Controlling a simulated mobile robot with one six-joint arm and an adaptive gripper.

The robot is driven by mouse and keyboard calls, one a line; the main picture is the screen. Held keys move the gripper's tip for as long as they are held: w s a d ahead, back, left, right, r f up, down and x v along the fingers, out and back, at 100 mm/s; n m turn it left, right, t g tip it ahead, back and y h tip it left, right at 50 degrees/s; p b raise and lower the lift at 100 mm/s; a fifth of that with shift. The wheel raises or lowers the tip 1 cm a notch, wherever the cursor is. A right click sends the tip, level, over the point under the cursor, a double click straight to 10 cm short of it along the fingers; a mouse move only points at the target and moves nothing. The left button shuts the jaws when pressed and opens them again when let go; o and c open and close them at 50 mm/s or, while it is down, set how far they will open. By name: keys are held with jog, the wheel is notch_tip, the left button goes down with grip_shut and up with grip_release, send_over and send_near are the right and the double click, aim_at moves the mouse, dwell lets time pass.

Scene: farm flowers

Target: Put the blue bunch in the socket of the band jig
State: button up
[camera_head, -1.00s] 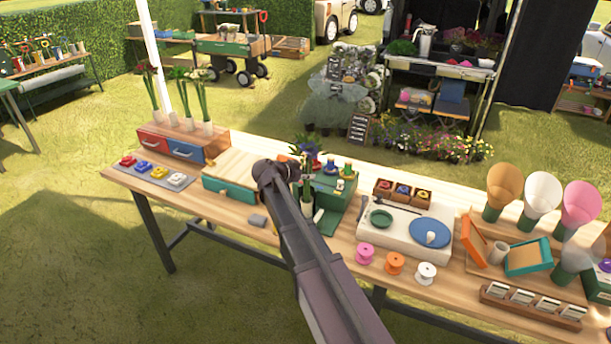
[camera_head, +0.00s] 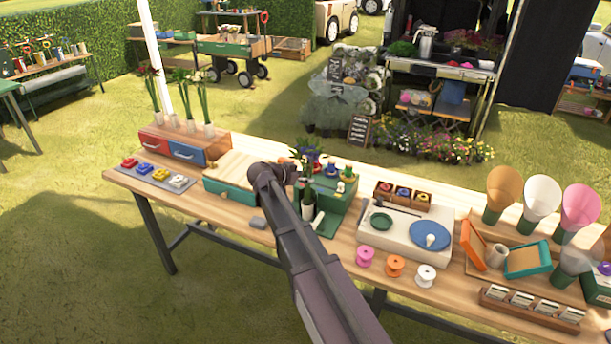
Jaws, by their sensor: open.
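The blue bunch (camera_head: 309,157), dark blue flowers with green leaves, shows just beyond the end of my arm. Its lower part is hidden, so I cannot tell whether it stands in anything. The green block (camera_head: 331,196), which looks like the band jig, stands right of my wrist with small coloured pegs on top. Its socket cannot be made out. My gripper (camera_head: 293,174) is open at the left side of the green block, close to the bunch. Its fingers are small and partly hidden by my wrist, and I cannot tell whether they touch the stems.
A wooden board on a green drawer (camera_head: 231,194) lies left of my arm. A white tray (camera_head: 384,239) with green and blue dishes is to the right, with spools (camera_head: 395,265) in front. Flower vases (camera_head: 190,124) stand back left. Paper cones (camera_head: 541,195) stand at right.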

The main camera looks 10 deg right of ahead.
jog(key=p+v, duration=0.4)
jog(key=v, duration=0.6)
dwell(0.4)
jog(key=s+d+f+n+g+y, duration=0.2)
jog(key=s+d+f+n+y, duration=0.1)
jog(key=s, duration=0.5)
jog(key=s+d+f+n+g+y, duration=0.2)
jog(key=s+f+n+y, duration=0.1)
jog(key=s, duration=0.5)
jog(key=s+d+f+n+g+y, duration=0.2)
jog(key=s+d+f+n+y, duration=0.1)
jog(key=s, duration=0.4)
jog(key=n+y, duration=0.1)
jog(key=n, duration=0.1)
jog(key=shift+s+d+f+n+y, duration=0.3)
jog(key=shift+s+d+f+n, duration=0.05)
jog(key=shift+s+n, duration=0.05)
